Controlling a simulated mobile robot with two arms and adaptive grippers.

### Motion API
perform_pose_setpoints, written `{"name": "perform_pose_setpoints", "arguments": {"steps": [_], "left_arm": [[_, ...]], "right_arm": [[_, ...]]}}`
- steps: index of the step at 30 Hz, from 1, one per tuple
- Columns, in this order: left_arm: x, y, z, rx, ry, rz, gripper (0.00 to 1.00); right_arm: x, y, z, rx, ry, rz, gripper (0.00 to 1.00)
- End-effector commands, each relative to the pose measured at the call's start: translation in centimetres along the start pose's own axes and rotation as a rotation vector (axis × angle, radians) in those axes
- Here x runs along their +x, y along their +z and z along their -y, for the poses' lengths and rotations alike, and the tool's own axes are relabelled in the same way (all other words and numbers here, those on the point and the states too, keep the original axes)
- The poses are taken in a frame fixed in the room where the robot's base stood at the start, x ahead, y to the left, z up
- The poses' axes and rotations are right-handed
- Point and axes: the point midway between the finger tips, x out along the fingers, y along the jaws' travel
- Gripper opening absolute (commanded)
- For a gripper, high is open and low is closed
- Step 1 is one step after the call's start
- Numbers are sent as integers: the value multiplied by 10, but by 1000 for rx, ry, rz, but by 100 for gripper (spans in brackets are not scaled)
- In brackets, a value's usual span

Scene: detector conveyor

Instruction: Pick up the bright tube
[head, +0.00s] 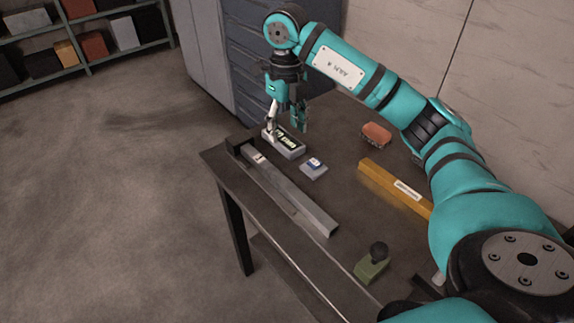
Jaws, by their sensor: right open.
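A bright yellow square bar (395,188) with a white label lies on the right part of the dark table; no other thing in view is so clearly a bright tube. My right gripper (287,118) is open, pointing down at the far end of the table, away from the bar. It hangs just above a grey device (288,145) with a dark, green-lettered face. A slim whitish piece (271,121) stands beside its left finger; I cannot tell if they touch. My left gripper is out of view.
A long grey channel (290,192) runs along the table's (340,262) left edge. A small blue-and-white block (314,168), an orange-red block (376,134) and a green block with a black knob (371,266) stand apart. Cabinets (255,60) are behind the table.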

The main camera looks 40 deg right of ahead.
Motion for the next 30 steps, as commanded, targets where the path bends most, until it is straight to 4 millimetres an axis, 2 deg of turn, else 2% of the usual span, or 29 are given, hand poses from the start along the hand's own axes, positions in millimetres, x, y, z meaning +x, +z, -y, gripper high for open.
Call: {"name": "perform_pose_setpoints", "arguments": {"steps": [1, 3, 5, 12, 15, 17, 24, 27, 30], "left_arm": [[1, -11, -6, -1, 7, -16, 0], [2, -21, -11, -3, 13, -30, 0], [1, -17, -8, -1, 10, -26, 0], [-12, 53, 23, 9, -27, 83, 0], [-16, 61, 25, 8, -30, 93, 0], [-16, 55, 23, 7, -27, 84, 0], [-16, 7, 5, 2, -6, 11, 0], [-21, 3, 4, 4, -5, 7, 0], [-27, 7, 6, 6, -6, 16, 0]], "right_arm": [[5, -1, 0, 0, -3, -5, 56], [16, -2, 1, 0, -5, -9, 56], [28, -2, 0, 0, -3, -10, 56], [80, -2, 0, 0, -2, -10, 56], [98, -2, 0, -1, -2, -7, 56], [106, -2, -1, -1, -2, -6, 56], [123, -1, -2, -2, -1, -4, 56], [135, -2, -4, -2, -1, -7, 56], [151, -1, -8, -2, 0, -7, 56]]}}
